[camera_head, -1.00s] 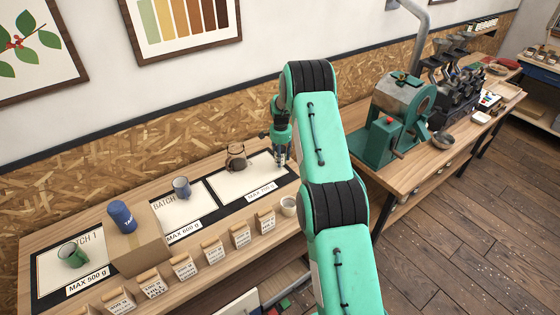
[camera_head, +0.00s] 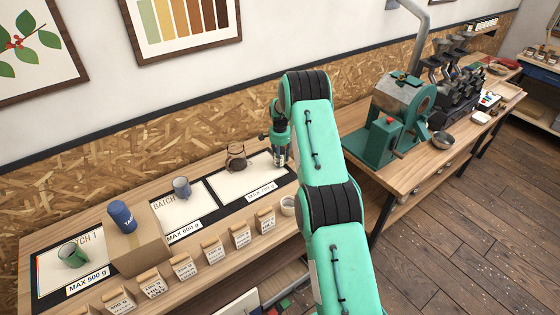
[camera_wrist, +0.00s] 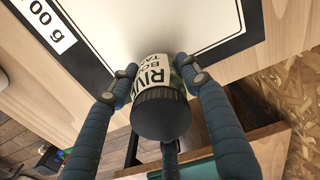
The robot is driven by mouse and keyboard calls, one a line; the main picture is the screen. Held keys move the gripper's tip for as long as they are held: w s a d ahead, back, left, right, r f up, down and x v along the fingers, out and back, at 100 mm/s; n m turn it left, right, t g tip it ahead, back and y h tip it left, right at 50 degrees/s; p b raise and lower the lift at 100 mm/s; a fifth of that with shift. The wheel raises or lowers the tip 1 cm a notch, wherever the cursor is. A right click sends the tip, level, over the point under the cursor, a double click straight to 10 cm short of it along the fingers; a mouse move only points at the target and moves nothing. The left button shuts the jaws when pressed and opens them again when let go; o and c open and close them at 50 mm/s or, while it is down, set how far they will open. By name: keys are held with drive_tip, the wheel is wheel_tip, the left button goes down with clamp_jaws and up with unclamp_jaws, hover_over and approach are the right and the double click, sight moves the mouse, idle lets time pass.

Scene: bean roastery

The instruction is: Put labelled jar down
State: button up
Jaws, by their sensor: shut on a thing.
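The labelled jar (camera_wrist: 160,110) has a dark lid and a pale label with dark print. My gripper (camera_wrist: 157,68) is shut on it in the wrist view, one finger on each side. The jar hangs lid toward the wrist camera, over the border of a white mat marked with a gram limit (camera_wrist: 140,22). I cannot tell whether its base touches the surface. In the head view my gripper (camera_head: 281,157) is over the right end of the MAX 700 g mat (camera_head: 225,190); the jar is not clearly visible there.
A glass carafe (camera_head: 236,160) stands left of my gripper.

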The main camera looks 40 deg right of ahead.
drive_tip(key=shift+f, duration=0.45)
drive_tip(key=shift+f, duration=0.15)
drive_tip(key=o, duration=1.3)
wheel_tip(320, 180, up, 12)
drive_tip(key=shift+r, duration=0.15)
drive_tip(key=shift+r, duration=0.1)
